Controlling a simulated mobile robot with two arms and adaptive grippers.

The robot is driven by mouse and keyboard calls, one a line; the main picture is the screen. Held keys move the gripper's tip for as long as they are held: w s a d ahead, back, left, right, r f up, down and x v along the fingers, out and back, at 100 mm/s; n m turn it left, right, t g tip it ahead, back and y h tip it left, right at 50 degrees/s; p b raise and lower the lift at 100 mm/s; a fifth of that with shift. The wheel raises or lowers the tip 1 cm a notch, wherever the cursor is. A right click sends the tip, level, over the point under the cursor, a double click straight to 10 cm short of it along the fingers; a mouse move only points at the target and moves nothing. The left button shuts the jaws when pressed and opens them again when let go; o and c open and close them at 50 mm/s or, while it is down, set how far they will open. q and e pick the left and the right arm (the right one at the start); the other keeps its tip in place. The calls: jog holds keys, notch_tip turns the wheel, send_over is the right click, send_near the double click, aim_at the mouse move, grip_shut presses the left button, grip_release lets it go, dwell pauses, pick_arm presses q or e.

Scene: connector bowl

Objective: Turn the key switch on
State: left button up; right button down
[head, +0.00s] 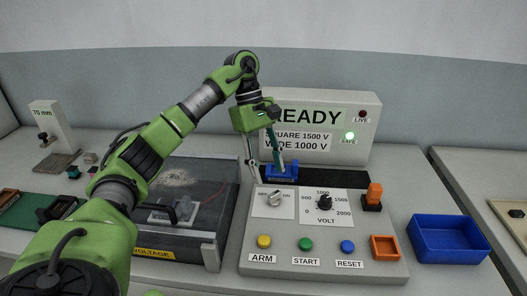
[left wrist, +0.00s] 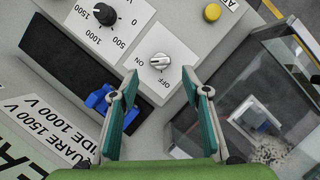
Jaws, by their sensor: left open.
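The key switch (head: 275,198) is a small silvery knob on a white plate marked ON at its right, on the sloping grey control panel (head: 330,262). In the left wrist view the key switch (left wrist: 160,61) lies just beyond my fingertips, near the ON and OFF labels. I cannot tell for certain which label it points to. My left gripper (head: 267,174) is open and empty, above and behind the switch. In the left wrist view its teal fingers (left wrist: 160,82) are spread apart, with the switch ahead of the gap. My right gripper is not in view.
A blue part (head: 281,173) stands behind the switch, close to a finger. The volt dial (head: 324,203), an orange switch (head: 373,194) and several buttons share the panel. A clear-lidded test box (head: 185,180) is left; a blue bin (head: 447,239) is right. The display reads READY, SAFE lit.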

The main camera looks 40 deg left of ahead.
pick_arm(q)
jog(key=shift+v, duration=2.75)
